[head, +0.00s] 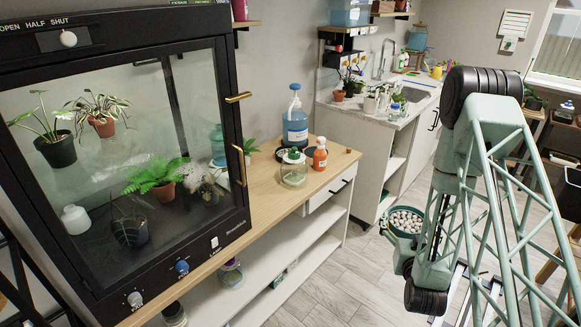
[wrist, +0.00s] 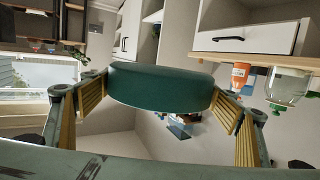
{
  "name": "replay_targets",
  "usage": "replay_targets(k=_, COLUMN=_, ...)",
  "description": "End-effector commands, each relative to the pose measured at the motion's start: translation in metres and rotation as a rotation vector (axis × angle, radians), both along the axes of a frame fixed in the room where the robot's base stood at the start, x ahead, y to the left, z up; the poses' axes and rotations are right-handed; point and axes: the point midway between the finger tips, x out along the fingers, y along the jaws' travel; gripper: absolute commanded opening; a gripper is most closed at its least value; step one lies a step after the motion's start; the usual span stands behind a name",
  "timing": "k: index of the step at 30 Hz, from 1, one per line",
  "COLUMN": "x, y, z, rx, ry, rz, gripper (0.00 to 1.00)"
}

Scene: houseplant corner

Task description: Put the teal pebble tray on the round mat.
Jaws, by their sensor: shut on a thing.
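The teal pebble tray (head: 396,237), round and filled with pale pebbles, is in the air beside the counter in the head view, upright or nearly so. In the wrist view its dark teal side (wrist: 160,86) lies between the yellow-padded fingers of my gripper (wrist: 165,92). My gripper is shut on the tray; my arm hides part of it in the head view. A dark round, flat shape (head: 281,155) lies on the wooden counter behind the jar, partly hidden. It may be the round mat, but I cannot tell for sure.
A glass jar (head: 293,171), an orange bottle (head: 320,156) and a blue pump bottle (head: 295,124) stand around the dark shape on the counter (head: 262,195). A black glass-fronted cabinet (head: 120,160) with plants fills the left. The floor (head: 345,270) between counter and tray is clear.

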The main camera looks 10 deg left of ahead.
Motion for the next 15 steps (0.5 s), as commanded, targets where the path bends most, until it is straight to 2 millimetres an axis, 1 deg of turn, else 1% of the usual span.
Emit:
replay_targets(k=11, x=0.0003, y=0.0002, z=0.0007, rx=0.0, ry=-0.001, rz=0.0, gripper=0.65)
replay_targets(k=15, x=0.0014, y=0.0058, z=0.0008, rx=0.0, ry=-0.001, rz=0.009, gripper=0.65)
